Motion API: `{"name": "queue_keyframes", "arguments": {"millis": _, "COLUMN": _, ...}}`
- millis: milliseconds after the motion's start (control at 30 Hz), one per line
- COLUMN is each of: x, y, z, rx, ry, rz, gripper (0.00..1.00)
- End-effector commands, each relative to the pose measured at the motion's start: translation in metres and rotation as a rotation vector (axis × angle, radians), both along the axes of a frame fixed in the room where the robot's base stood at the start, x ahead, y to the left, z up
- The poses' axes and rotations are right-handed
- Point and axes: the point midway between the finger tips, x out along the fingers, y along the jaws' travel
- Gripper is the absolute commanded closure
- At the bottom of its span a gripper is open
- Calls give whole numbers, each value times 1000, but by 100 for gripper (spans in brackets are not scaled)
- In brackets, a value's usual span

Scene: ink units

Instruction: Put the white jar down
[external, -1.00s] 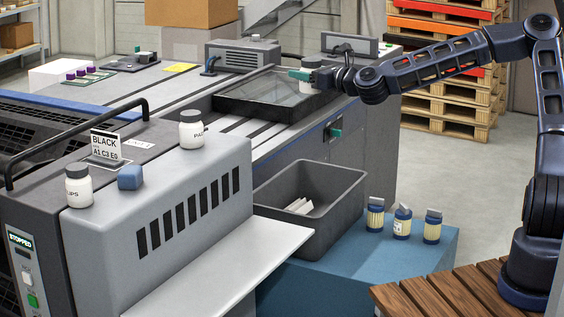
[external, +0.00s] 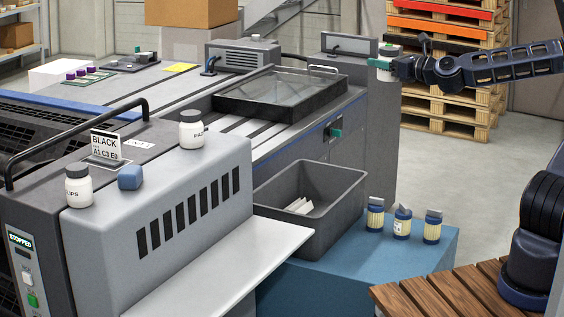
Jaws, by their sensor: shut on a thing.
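My gripper (external: 381,63), with green fingertips, is at the upper right, shut on a white jar (external: 386,75).
A dark-rimmed tray (external: 226,103) lies on the machine top. A blue cube-like object (external: 130,177) sits between the white jars. Stacked pallets (external: 450,116) stand behind.

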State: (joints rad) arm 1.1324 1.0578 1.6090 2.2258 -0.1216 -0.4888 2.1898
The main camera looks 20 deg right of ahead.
Motion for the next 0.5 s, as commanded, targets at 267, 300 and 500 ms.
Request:
{"name": "queue_keyframes", "arguments": {"millis": 267, "x": -13, "y": -24, "z": 6, "rx": 1, "ry": 0, "rz": -5, "gripper": 69}}
{"name": "queue_keyframes", "arguments": {"millis": 300, "x": -13, "y": -23, "z": -2, "rx": 3, "ry": 3, "rz": -3, "gripper": 69}}
{"name": "queue_keyframes", "arguments": {"millis": 500, "x": -12, "y": -22, "z": -40, "rx": 2, "ry": 2, "rz": -3, "gripper": 69}}
